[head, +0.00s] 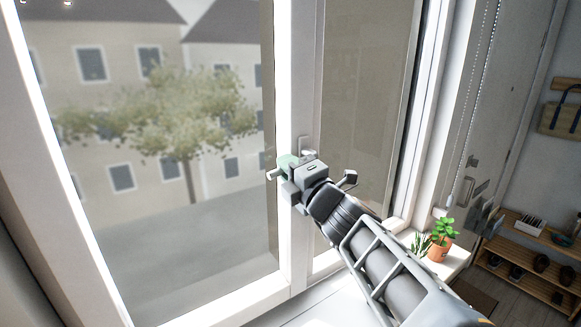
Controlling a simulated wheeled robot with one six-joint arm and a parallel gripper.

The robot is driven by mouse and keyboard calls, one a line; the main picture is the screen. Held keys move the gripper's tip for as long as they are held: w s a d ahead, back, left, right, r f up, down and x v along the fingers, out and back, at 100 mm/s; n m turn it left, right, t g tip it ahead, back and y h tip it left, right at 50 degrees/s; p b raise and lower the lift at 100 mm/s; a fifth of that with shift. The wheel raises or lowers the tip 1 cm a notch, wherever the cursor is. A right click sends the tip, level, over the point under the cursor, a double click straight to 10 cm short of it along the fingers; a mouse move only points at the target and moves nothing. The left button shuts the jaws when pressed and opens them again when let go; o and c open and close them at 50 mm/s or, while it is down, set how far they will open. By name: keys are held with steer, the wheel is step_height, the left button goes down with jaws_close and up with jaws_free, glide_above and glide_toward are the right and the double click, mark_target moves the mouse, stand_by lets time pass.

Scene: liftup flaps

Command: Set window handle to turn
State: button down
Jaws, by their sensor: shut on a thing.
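The window (160,150) has white frames with a large pane at the left and a narrower pane at the right. The window handle (305,146) sits on the upright frame between the panes; its light base plate shows just above my gripper. My gripper (287,172) is at that upright frame, at handle height, and is shut on the handle. A small greenish part shows at the gripper's tip. The gripper body hides most of the handle, so its exact angle cannot be told.
A potted plant (441,240) in a terracotta pot stands on the white sill to the right of my arm, with a smaller green plant beside it. A bead cord (478,80) hangs at the right. A wooden shelf (530,262) stands further right.

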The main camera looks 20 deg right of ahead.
steer(key=shift+r+m+h+p, duration=0.3)
steer(key=shift+r+m+p, duration=0.25)
steer(key=shift+m, duration=0.55)
steer(key=c, duration=1.1)
jaws_free()
